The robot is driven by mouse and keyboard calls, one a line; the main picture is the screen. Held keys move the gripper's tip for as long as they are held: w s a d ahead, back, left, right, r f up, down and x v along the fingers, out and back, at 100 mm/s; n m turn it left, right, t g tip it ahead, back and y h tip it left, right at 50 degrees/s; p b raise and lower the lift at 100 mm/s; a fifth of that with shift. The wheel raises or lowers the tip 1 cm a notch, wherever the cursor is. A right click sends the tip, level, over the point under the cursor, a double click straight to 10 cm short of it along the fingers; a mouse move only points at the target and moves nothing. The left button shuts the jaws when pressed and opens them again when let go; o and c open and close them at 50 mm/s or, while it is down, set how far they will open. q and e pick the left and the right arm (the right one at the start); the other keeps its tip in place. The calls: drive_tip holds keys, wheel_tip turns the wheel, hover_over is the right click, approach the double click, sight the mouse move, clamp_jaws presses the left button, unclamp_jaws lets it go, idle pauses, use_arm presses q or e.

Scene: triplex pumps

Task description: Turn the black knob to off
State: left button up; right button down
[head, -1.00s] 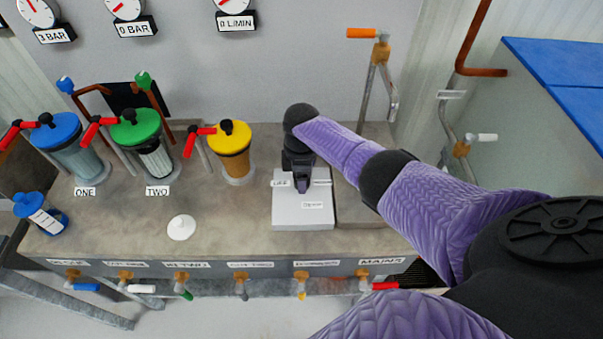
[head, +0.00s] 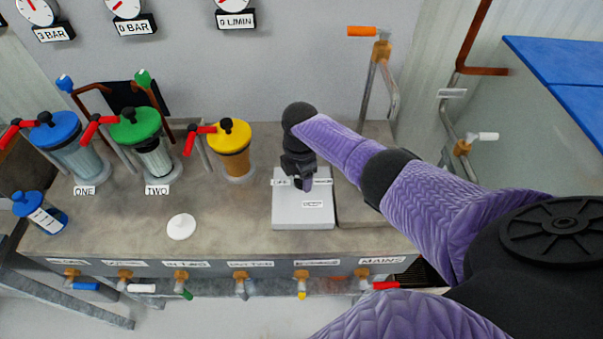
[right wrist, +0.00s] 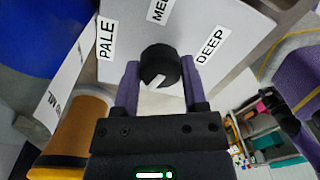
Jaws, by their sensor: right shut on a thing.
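The black knob (right wrist: 157,61) is round with a white pointer mark. It sits on the light grey box (head: 303,215), among the labels "PALE", a partly cut-off "ME…" and "DEEP". In the right wrist view the pointer mark aims toward the lower left, away from those labels. My right gripper (right wrist: 162,66) is shut on the knob, one purple finger on each side. In the head view the right gripper (head: 304,180) is above the back part of the box and mostly hides the knob. My left gripper is not in view.
A yellow-lidded canister (head: 234,150) with a red handle stands left of the box. Green-lidded (head: 136,127) and blue-lidded (head: 56,133) canisters stand farther left. A white disc (head: 181,227) lies on the counter. Several valves line the front edge, including a red-handled one (head: 384,285).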

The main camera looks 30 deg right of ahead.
drive_tip(key=shift+c, duration=0.7)
unclamp_jaws()
drive_tip(key=shift+r, duration=0.15)
drive_tip(key=r+p, duration=0.2)
drive_tip(key=r, duration=0.2)
drive_tip(key=r+p, duration=0.2)
drive_tip(key=r, duration=0.3)
drive_tip(key=shift+w, duration=0.2)
drive_tip(key=shift+r, duration=0.35)
